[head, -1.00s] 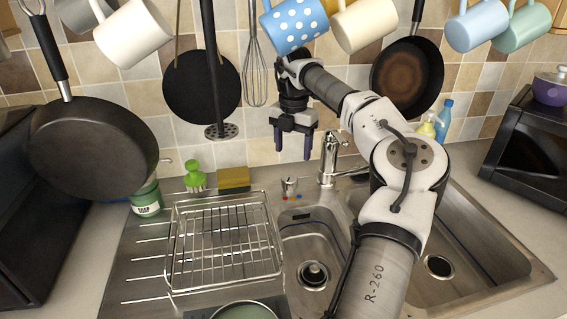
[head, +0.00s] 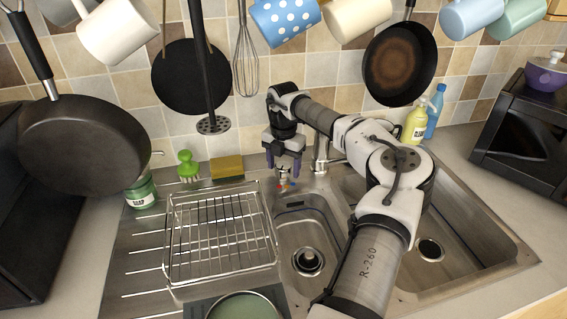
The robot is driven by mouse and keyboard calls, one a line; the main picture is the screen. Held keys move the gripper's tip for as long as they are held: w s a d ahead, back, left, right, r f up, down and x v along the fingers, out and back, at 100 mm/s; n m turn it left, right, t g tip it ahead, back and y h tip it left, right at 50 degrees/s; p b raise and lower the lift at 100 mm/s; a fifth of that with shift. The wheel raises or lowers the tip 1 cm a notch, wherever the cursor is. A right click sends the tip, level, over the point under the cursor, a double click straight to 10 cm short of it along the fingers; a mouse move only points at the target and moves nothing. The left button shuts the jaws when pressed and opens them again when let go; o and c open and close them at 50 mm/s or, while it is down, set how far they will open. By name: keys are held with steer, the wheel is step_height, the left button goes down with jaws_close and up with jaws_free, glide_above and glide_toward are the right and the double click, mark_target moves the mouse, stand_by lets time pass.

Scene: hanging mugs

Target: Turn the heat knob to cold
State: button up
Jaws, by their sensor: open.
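The heat knob (head: 284,172) is a small metal knob on the sink's back ledge, left of the faucet. Red and blue marks show on the ledge just in front of it. My gripper (head: 283,168) points down at the knob with its purple fingers apart. The fingers appear to be on either side of the knob or just above it; I cannot tell whether they touch it. The knob is partly hidden by the fingers. The chrome faucet (head: 320,154) stands right beside my gripper, partly hidden by my arm.
Mugs, pans and a whisk (head: 245,62) hang above. Bottles (head: 416,122) stand behind my arm. The sink basins are empty.

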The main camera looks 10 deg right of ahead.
steer(key=shift+f, duration=0.3)
steer(key=c, duration=1)
steer(key=shift+o, duration=0.2)
steer(key=shift+n, duration=0.4)
steer(key=n+b, duration=0.1)
steer(key=n, duration=0.3)
steer(key=shift+n, duration=0.4)
steer(key=n, duration=0.6)
steer(key=shift+w+a+b, duration=0.1)
steer(key=shift+b, duration=0.2)
steer(key=shift+n, duration=0.3)
steer(key=shift+r, duration=0.1)
